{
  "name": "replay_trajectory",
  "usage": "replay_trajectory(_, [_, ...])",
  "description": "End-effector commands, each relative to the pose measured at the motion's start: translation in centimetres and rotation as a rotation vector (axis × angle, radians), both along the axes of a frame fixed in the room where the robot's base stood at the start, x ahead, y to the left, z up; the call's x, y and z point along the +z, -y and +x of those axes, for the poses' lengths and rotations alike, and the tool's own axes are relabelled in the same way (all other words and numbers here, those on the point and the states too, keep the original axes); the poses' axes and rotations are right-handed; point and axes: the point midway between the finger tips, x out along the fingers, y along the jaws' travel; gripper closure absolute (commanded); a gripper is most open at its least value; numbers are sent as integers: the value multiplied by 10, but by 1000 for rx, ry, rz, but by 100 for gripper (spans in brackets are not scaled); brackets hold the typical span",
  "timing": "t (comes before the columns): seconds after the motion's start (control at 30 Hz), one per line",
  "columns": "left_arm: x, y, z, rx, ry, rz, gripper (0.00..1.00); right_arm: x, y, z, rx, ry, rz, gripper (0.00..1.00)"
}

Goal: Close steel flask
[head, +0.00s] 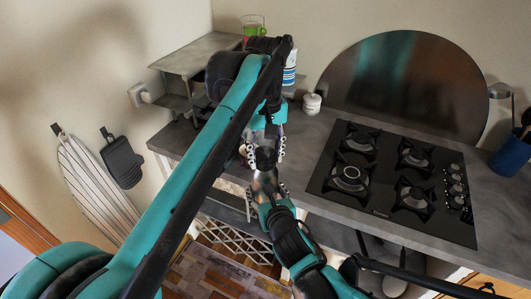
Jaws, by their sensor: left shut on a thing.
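My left gripper (263,148) points down in the middle of the head view, its fingers on either side of a dark, shiny piece of the steel flask (264,158). It is shut on this upper part; I cannot tell whether that is a separate lid. My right gripper (267,192) comes up from below, directly under the left one. Its fingers lie either side of a shiny grey lower part, but its grip is not clear. The two grippers nearly meet in front of the counter edge. Fingers and arm links hide much of the flask.
The grey counter (300,140) carries a gas hob (390,185), a small white jar (312,104) and a blue utensil holder (510,152). A small shelf (196,54) stands at the back left, with a green glass (253,27) behind my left arm.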

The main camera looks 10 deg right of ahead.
Motion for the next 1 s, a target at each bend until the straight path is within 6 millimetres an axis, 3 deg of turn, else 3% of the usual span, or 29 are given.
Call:
replay_trajectory(0.17, [0, -2, 0, -267, 0, -1, 73, 0, 0, 0, 0, 0, -1, 100])
replay_trajectory(1.0, [-1, -6, 10, -2371, 0, -9, 73, 0, 0, 0, 0, 0, 0, 100])
